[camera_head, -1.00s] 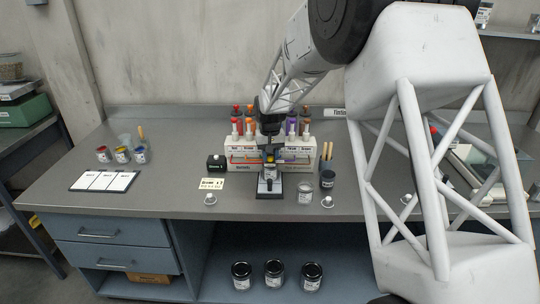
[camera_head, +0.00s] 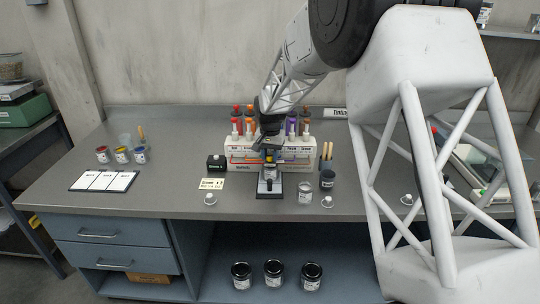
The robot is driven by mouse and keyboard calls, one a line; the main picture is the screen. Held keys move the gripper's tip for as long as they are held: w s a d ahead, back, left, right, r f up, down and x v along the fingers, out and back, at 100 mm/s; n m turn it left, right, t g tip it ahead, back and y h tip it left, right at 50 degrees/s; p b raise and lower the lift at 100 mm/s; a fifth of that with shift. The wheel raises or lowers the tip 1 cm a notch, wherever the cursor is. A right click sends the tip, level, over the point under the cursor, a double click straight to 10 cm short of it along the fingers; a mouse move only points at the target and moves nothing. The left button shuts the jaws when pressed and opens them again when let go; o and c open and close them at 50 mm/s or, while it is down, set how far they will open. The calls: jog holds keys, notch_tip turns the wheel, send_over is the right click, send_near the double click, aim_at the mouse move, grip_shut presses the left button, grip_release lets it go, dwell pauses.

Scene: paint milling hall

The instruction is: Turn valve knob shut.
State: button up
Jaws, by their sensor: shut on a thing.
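My gripper (camera_head: 268,149) is at the front middle of the white dispenser rack (camera_head: 300,149), above a small dark stand (camera_head: 269,187) on the bench. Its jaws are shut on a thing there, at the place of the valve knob. The knob is mostly hidden by the jaws and too small to make out. A small yellow part (camera_head: 269,160) shows just below the jaws. I cannot tell how far the valve is turned.
Several coloured bottles stand in the rack. A small black box (camera_head: 216,163) and a note card (camera_head: 211,184) lie left of the stand. A clear cup (camera_head: 305,192) and a dark cup (camera_head: 328,179) with sticks stand right.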

aim_at(270, 156)
jog(key=o, duration=0.9)
jog(key=shift+o, duration=0.2)
jog(key=shift+r, duration=0.1)
jog(key=shift+r, duration=3.8)
jog(key=shift+r, duration=0.1)
